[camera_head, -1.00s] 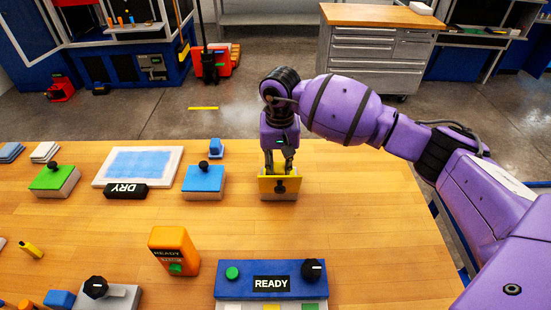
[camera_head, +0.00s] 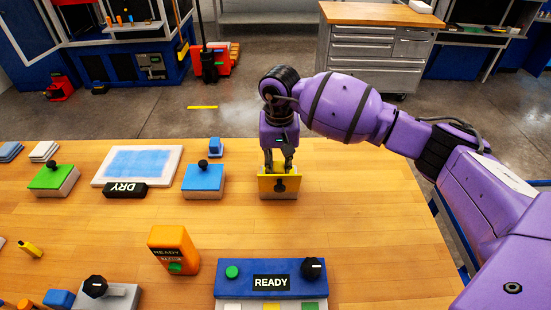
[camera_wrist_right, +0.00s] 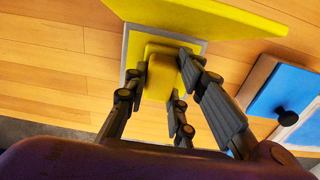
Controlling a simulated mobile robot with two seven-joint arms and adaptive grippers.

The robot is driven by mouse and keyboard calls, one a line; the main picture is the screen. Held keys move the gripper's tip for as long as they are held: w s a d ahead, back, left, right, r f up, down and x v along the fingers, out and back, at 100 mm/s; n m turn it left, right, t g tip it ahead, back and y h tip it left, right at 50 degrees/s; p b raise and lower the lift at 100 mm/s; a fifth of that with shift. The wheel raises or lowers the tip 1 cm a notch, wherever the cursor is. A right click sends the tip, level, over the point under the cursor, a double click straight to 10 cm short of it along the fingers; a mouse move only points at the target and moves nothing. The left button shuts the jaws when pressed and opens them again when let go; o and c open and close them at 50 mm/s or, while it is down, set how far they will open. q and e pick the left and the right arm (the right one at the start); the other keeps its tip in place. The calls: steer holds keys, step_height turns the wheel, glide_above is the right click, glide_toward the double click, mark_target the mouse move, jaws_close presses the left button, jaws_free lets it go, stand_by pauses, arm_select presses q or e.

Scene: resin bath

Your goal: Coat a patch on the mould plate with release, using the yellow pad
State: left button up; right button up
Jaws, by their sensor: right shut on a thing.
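The yellow pad (camera_wrist_right: 160,78) is a yellow block in the right wrist view. My right gripper (camera_head: 278,166) is shut on it, with its fingers on both sides. The pad is at a small grey box (camera_head: 279,196) whose yellow lid (camera_head: 266,184) with a black knob stands tilted up. I cannot tell whether the pad touches the box floor. A white-edged plate (camera_head: 98,180) with a pale blue face, apparently the mould plate, lies left of the box. My left gripper is not in view.
A blue-lidded box (camera_head: 203,180) stands between the plate and the yellow-lidded box. A black DRY sign (camera_head: 125,191) is at the plate's front edge. A green-lidded box (camera_head: 50,179), an orange READY device (camera_head: 173,250) and a blue READY panel (camera_head: 235,285) stand around. The table's right side is clear.

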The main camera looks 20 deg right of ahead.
mark_target(279, 165)
steer(key=shift+r+p, duration=0.35)
steer(key=shift+r, duration=1.25)
steer(key=shift+r+p, duration=0.35)
steer(key=shift+r, duration=1.45)
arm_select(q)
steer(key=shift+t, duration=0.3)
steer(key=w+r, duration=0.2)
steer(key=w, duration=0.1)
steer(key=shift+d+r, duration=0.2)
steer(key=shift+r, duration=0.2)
arm_select(e)
steer(key=shift+r, duration=0.1)
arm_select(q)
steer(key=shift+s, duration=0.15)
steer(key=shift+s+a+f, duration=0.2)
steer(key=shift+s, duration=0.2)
